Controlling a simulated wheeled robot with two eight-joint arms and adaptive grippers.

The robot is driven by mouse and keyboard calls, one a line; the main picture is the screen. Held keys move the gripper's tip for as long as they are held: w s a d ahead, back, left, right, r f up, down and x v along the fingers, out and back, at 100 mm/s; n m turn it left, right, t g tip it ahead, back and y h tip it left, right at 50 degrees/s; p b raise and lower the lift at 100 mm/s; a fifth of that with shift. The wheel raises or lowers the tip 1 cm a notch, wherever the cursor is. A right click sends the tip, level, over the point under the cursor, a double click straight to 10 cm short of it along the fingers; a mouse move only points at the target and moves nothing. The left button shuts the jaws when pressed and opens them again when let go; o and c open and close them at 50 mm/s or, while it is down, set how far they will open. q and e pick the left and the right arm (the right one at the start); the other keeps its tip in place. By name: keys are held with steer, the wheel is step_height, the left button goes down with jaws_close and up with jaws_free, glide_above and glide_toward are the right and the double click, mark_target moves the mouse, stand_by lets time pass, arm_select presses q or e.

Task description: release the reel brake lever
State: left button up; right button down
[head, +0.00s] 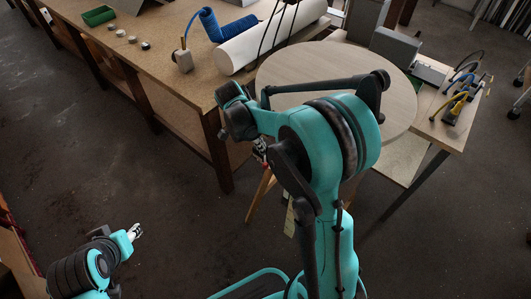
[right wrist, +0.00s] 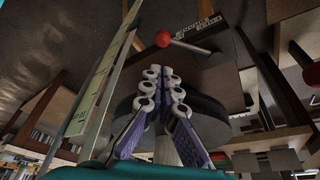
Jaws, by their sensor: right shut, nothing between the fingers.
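In the right wrist view, a lever with a red ball knob (right wrist: 162,39) and a grey rod (right wrist: 190,47) lies just beyond my fingertips. My right gripper (right wrist: 162,73) is shut and empty, its fingertips below the knob and apart from it in the picture. In the head view my right gripper (head: 262,150) is small and partly hidden by my own arm, beside the table edge. The lever cannot be made out in the head view. My left gripper (head: 134,231) is low on the left over bare floor; its finger gap is too small to judge.
A dark round disc (right wrist: 212,122) is behind my right fingers. A pale labelled strip (right wrist: 92,98) runs close on their left; a second red knob (right wrist: 300,54) is at right. The head view shows a workbench (head: 150,70), round pale top (head: 300,70) and white roll (head: 265,38).

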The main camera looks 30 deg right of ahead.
arm_select(q)
step_height(320, 180, down, 4)
steer(key=b, duration=0.3)
arm_select(e)
steer(key=x, duration=0.8)
steer(key=shift+f, duration=0.3)
steer(key=shift+w+a, duration=0.1)
